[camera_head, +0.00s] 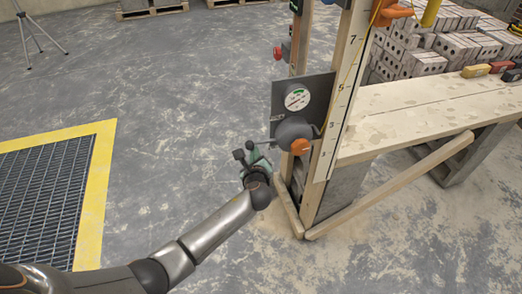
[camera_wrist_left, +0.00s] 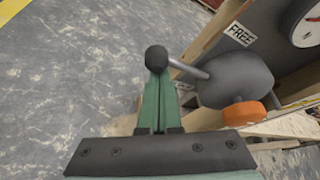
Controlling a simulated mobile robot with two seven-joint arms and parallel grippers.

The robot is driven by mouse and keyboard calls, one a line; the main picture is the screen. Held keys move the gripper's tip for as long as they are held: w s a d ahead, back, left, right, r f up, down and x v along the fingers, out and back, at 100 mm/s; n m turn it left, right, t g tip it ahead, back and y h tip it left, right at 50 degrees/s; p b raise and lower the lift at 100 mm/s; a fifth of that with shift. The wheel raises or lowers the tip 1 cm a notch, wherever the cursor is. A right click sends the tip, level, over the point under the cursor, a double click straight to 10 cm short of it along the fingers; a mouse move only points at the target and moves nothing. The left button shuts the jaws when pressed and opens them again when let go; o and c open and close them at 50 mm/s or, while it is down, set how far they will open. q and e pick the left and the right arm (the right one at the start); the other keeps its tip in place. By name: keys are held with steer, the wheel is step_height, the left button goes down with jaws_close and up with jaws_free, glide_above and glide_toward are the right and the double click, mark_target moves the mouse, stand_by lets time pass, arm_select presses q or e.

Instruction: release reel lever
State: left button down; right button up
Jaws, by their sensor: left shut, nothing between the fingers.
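In the left wrist view the reel (camera_wrist_left: 235,80) carries a lever, a grey rod ending in a black ball (camera_wrist_left: 156,59), which points left. My left gripper (camera_head: 257,153) is left of the reel. In the wrist view its green fingers (camera_wrist_left: 159,78) are shut and empty, with tips right at the ball; I cannot tell whether they touch it. A "FREE" label (camera_wrist_left: 240,34) is above the reel. My right gripper is out of view.
A wooden post with a number scale (camera_head: 343,90) stands beside the reel, with a plank bench (camera_head: 420,115) and a slanting brace (camera_head: 395,185) to the right. A yellow-edged floor grate (camera_head: 40,195) is at left. The floor between is clear.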

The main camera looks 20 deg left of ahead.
arm_select(q)
step_height(320, 180, up, 2)
steer(key=m+p, duration=0.1)
steer(key=p, duration=0.2)
steer(key=shift+r+g+y, duration=0.15)
steer(key=shift+g+y, duration=0.25)
steer(key=shift+r+p, duration=0.15)
steer(key=shift+p, duration=0.3)
steer(key=shift+d+f+b, duration=0.1)
steer(key=shift+f+b, duration=0.2)
steer(key=shift+r, duration=0.1)
steer(key=shift+r+p, duration=0.65)
steer(key=shift+p, duration=0.2)
